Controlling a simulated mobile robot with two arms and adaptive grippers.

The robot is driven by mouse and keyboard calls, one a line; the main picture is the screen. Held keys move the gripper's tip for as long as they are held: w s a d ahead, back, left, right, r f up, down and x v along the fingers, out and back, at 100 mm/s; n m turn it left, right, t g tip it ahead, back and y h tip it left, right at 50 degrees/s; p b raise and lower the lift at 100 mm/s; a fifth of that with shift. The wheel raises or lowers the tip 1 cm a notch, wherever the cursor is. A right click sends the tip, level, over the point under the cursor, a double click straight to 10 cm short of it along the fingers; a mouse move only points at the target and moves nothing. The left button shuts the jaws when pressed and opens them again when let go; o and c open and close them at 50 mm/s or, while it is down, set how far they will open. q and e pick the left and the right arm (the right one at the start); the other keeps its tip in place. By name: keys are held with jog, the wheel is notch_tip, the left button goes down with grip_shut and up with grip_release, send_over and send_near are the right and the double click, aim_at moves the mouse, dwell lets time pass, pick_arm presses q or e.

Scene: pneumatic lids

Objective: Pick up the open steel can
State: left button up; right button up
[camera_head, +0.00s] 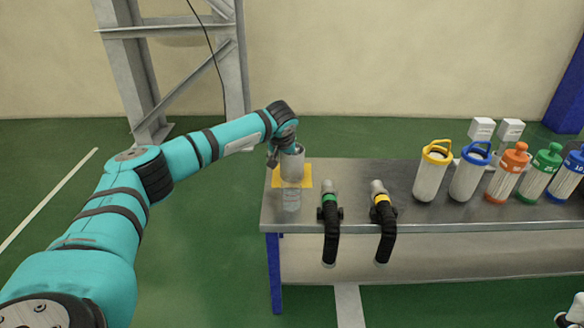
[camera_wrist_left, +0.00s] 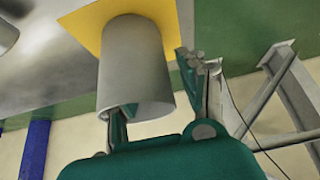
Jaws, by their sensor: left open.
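The open steel can (camera_head: 292,165) is a plain grey cylinder standing upright on a yellow square (camera_head: 304,178) at the left end of the metal bench. In the left wrist view the can (camera_wrist_left: 137,65) fills the upper middle, with the yellow square (camera_wrist_left: 88,22) behind it. My left gripper (camera_head: 275,152) is at the can's upper left side. In the wrist view its fingers (camera_wrist_left: 152,92) are apart, one at the can's lower left edge and one by its right side. I cannot tell whether either finger touches the can. My right gripper is not in view.
Several coloured-top canisters (camera_head: 469,171) stand to the right. A steel frame (camera_head: 130,65) rises behind my left arm.

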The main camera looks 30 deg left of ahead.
pick_arm(q)
jog(key=shift+c, duration=0.2)
grip_shut()
jog(key=shift+r, duration=0.15)
